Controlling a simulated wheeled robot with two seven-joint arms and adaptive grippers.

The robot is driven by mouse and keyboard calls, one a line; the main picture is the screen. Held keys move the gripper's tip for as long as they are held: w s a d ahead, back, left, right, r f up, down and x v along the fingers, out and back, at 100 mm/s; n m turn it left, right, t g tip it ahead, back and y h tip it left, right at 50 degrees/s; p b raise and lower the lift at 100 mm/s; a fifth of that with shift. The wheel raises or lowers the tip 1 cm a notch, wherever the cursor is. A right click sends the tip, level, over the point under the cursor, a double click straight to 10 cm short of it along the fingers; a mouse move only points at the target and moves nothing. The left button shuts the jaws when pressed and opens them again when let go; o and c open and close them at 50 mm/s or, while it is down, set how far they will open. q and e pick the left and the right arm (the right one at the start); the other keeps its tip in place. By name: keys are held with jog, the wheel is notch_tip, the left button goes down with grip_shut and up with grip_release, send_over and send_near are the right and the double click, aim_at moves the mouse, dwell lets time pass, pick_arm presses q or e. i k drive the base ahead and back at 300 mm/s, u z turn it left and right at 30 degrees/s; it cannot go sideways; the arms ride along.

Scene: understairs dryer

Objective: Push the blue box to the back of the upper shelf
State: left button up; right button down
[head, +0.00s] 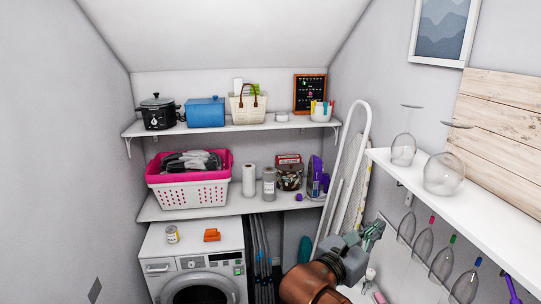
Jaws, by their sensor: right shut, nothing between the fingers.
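My right gripper (374,232) is at the lower right, shut and empty. It is well below and to the right of the blue box and apart from it. My left gripper is not in view.
A lower shelf (235,207) holds a pink-and-white laundry basket (188,190) and jars. A folded ironing board (350,190) leans near my right arm. A right-hand shelf (470,205) bears glassware, with glasses hanging below. A washing machine (195,235) stands below.

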aim_at(212, 116)
jog(key=i, duration=2.8)
jog(key=u, duration=2.15)
jog(key=i, duration=0.2)
jog(key=z, duration=0.1)
